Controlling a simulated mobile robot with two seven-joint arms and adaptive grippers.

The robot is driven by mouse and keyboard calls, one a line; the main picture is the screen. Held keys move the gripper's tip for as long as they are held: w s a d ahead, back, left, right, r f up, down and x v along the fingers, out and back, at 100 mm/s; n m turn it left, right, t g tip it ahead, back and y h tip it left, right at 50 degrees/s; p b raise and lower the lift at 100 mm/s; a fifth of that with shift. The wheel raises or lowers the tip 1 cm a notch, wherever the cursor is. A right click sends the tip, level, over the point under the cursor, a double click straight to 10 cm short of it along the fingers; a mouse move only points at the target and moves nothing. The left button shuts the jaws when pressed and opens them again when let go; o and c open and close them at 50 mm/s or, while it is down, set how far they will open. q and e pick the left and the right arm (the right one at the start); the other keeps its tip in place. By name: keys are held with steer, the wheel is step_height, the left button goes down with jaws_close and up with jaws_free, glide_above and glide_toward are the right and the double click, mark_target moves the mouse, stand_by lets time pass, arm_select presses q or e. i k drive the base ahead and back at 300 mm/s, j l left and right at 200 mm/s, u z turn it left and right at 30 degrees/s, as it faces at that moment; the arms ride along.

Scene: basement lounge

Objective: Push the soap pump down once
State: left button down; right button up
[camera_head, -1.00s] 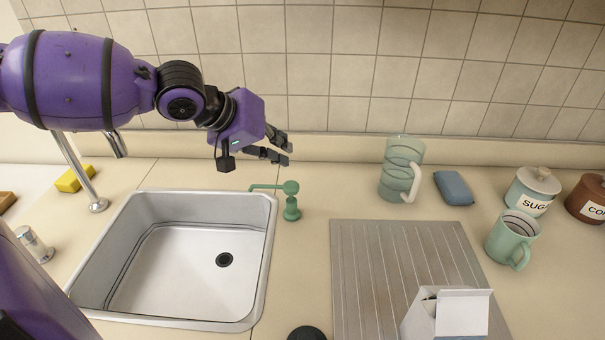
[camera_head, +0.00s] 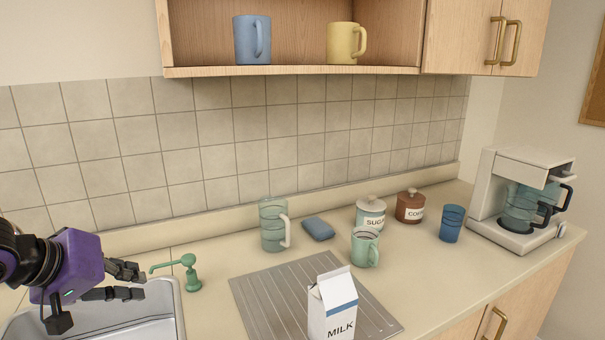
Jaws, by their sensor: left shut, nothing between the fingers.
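The soap pump (camera_head: 190,273) is green, with a round base, an upright stem and a long spout pointing left. It stands upright on the counter at the right rim of the sink (camera_head: 165,312). My left gripper (camera_head: 138,283) comes in from the left edge over the sink, its dark fingers pointing right. The fingers hold nothing. Their tips are just left of the pump, close to the spout's tip; I cannot tell whether they touch it. The pump's head is uncovered. My right gripper is out of view.
A ribbed metal drainboard (camera_head: 262,297) with a milk carton (camera_head: 332,305) lies right of the pump. A shelf (camera_head: 300,71) overhangs the back.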

mark_target(188, 260)
steer(key=k, duration=0.85)
